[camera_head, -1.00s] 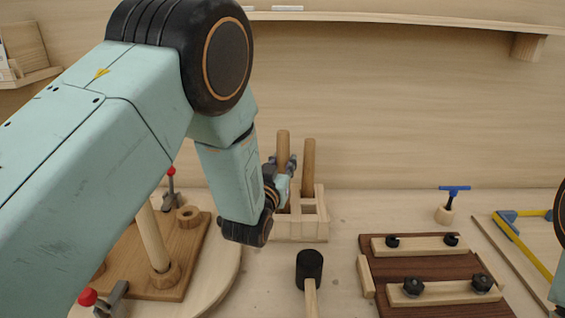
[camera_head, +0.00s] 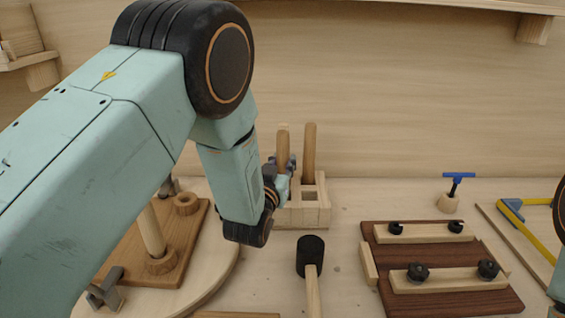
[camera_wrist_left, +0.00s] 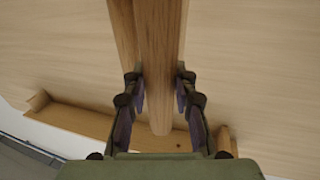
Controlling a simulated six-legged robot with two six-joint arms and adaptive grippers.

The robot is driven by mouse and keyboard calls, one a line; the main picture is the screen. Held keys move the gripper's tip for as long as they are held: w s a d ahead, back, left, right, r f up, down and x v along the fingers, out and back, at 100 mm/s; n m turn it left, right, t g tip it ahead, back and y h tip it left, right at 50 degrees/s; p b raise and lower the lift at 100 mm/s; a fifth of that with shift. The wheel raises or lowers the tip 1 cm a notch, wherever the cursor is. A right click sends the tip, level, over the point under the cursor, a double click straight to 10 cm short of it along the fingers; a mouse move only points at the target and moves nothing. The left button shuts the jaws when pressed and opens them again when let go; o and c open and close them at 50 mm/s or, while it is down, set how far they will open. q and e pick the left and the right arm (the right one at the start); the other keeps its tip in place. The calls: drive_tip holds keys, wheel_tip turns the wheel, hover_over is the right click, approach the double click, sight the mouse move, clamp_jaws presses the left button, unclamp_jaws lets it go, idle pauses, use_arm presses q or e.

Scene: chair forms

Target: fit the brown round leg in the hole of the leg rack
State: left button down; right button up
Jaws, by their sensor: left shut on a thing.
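The brown round leg (camera_head: 283,142) stands upright at the leg rack (camera_head: 300,216), a pale wooden block with square openings. My left gripper (camera_head: 283,167) is shut on the leg, just above the rack. In the left wrist view the leg (camera_wrist_left: 160,75) runs between both fingers (camera_wrist_left: 160,98). The gripper and wrist hide the leg's lower end in the head view, so I cannot tell whether it is in a hole. A second round leg (camera_head: 309,150) stands upright in the rack, just right of the held one. My right gripper is out of view.
A black-headed mallet (camera_head: 311,252) lies in front of the rack. A dark board with clamped strips (camera_head: 440,290) lies to the right. A brown base with an upright dowel (camera_head: 152,232) is at left, partly behind my arm. One square rack opening (camera_head: 309,194) looks empty.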

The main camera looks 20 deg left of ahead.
use_arm(q)
drive_tip(key=shift+f, duration=0.4)
idle(0.5)
drive_tip(key=c, duration=1)
unclamp_jaws()
drive_tip(key=s, duration=1.2)
drive_tip(key=shift+s+d, duration=0.1)
drive_tip(key=shift+s, duration=0.05)
